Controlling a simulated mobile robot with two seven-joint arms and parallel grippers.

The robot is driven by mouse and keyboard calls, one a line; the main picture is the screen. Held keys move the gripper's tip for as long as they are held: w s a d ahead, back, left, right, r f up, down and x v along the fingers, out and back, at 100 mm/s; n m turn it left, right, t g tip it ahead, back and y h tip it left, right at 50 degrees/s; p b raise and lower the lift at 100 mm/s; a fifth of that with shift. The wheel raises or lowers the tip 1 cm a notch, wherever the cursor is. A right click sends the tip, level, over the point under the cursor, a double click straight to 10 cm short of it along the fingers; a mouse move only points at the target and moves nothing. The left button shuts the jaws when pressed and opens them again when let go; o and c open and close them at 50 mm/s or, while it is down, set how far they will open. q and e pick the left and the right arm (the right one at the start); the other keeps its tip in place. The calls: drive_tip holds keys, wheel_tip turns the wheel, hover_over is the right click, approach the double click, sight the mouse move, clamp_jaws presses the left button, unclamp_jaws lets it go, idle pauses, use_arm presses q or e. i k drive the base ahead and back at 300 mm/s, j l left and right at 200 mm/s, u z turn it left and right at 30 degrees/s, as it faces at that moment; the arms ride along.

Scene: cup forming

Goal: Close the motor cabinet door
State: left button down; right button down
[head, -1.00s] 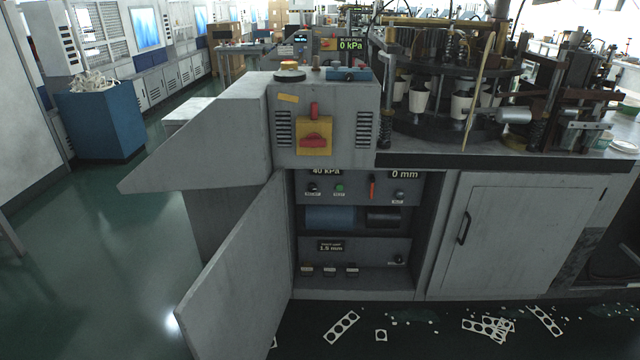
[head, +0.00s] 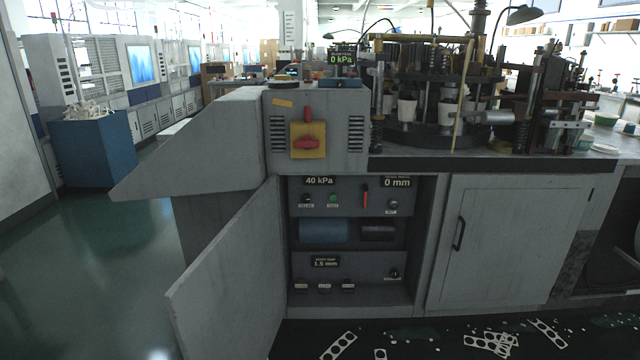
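The motor cabinet door (head: 230,275) is a flat grey panel, hinged at the left edge of the cabinet opening. It stands wide open, swung out toward me and to the left. The open motor cabinet (head: 350,265) shows an upper control panel reading 40 kPa and 0 mm, a blue cylinder (head: 323,231) and a dark cylinder (head: 378,233), and a lower panel reading 1.5 mm. Neither of my grippers is in the head view.
A second grey cabinet door (head: 510,240) with a black handle is shut at the right. A red rotary switch (head: 306,143) on a yellow plate sits above the opening. Punched white scraps (head: 490,343) litter the floor in front. Green floor at the left is clear.

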sight(229, 304)
drive_tip(key=i+j+z, duration=0.3)
drive_tip(key=j+z, duration=0.2)
drive_tip(key=j, duration=0.95)
drive_tip(key=j+z, duration=0.45)
drive_tip(key=j, duration=1.05)
